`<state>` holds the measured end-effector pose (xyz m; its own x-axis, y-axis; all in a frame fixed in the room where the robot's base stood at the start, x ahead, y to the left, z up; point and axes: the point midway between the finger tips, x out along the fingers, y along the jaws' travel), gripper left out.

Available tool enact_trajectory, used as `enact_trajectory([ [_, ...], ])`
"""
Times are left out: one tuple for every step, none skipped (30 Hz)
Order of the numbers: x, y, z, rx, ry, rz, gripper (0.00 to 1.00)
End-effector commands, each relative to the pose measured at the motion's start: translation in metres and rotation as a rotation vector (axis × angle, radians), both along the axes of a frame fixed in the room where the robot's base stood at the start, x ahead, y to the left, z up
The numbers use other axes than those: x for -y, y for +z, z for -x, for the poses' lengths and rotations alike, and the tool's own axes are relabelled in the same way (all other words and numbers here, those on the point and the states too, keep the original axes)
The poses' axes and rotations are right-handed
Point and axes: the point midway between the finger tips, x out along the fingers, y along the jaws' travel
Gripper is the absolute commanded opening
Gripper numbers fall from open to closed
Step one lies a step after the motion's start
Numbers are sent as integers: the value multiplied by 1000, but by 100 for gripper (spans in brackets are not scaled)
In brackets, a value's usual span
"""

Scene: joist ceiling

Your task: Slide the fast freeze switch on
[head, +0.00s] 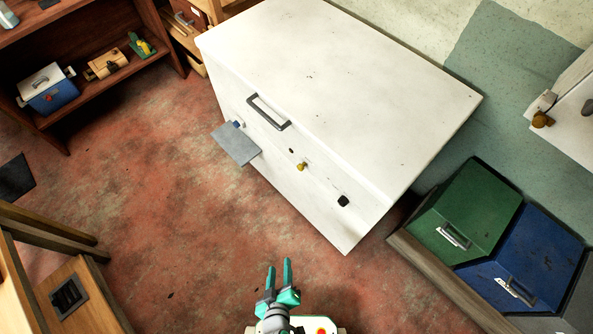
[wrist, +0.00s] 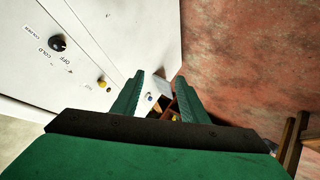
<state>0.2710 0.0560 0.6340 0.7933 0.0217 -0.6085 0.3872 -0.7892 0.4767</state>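A white chest freezer (head: 335,70) stands ahead with a grey lid handle (head: 268,112). Along its front are a small blue part (head: 237,124) by a grey plate that sticks out (head: 235,145), a yellow knob (head: 302,166) and a black dial (head: 343,201). The wrist view shows the dial (wrist: 58,43) with OFF and COLD marks, the yellow knob (wrist: 101,84) and the blue part (wrist: 150,97) beyond, between the fingers. I cannot tell for certain which part is the fast freeze switch. My gripper (head: 279,267) is open and empty, apart from the freezer front.
Green (head: 468,219) and blue (head: 523,262) bins stand at right. A wooden shelf (head: 100,85) with boxes is at upper left, and wooden furniture (head: 80,290) at lower left. The red floor (head: 180,200) before the freezer is clear.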

Motion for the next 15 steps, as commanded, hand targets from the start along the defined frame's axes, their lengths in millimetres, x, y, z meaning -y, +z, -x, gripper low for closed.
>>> enact_trajectory([
  [-4,-21,-11,-28,35,75,40],
  [-5,-32,-16,-48,54,124,40],
  [-6,-46,-23,-70,78,190,40],
  [-6,-55,-29,-87,96,240,40],
  [-6,-64,-35,-102,111,291,40],
  [-5,-74,-44,-121,131,363,40],
  [-5,-80,-50,-133,145,414,40],
  [-4,-86,-57,-145,158,467,40],
  [-3,-92,-68,-158,174,539,40],
  [-2,-96,-76,-167,182,594,40],
  [-1,-99,-84,-175,192,650,40],
  [0,-101,-96,-182,201,723,40],
  [1,-101,-105,-187,206,779,40],
  [1,-100,-115,-191,210,835,40],
  [2,-98,-128,-194,211,910,40],
])
